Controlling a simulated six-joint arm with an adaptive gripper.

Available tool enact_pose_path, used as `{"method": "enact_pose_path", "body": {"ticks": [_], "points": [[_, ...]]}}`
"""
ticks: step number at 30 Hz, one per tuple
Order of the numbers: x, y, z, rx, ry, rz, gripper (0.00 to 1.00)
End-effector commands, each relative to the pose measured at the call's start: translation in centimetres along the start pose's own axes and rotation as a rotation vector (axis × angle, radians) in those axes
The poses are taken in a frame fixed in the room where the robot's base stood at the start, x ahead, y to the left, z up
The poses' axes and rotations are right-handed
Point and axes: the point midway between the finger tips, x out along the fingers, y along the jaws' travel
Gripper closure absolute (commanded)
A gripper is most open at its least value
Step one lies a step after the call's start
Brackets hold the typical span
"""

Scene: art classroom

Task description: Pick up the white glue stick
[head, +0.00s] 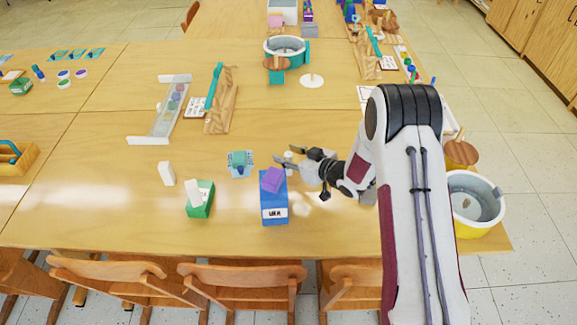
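My gripper (290,154) reaches in from the right above the table, its fingers pointing left. The fingers are spread apart. A small white upright cylinder (289,157), which looks like the white glue stick, shows between or just behind them. It is partly covered, and I cannot tell if a finger touches it. A blue box (274,208) with a label and a purple block (272,179) on top stands just in front of the gripper.
A white block (166,173) and a green box (201,208) holding a white block stand to the left. A teal block lies on a blue patterned card (240,171). A yellow bucket (470,222) is at the right edge.

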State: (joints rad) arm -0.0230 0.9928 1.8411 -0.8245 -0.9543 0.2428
Motion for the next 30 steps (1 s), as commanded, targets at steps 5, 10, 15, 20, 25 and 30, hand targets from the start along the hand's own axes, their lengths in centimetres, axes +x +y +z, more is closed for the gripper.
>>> {"method": "enact_pose_path", "body": {"ticks": [5, 10, 15, 20, 25, 30], "points": [[-0.01, 0.00, 0.00, 0.000, 0.000, 0.000, 0.62], [-0.02, 0.00, -0.01, 0.000, 0.000, 0.000, 0.80], [-0.02, 0.00, -0.01, 0.000, 0.000, 0.000, 1.00], [-0.02, 0.00, -0.03, 0.000, 0.000, 0.000, 1.00], [-0.05, 0.01, -0.09, 0.000, 0.001, 0.000, 1.00], [-0.23, 0.02, -0.60, 0.000, 0.001, 0.000, 1.00]]}}
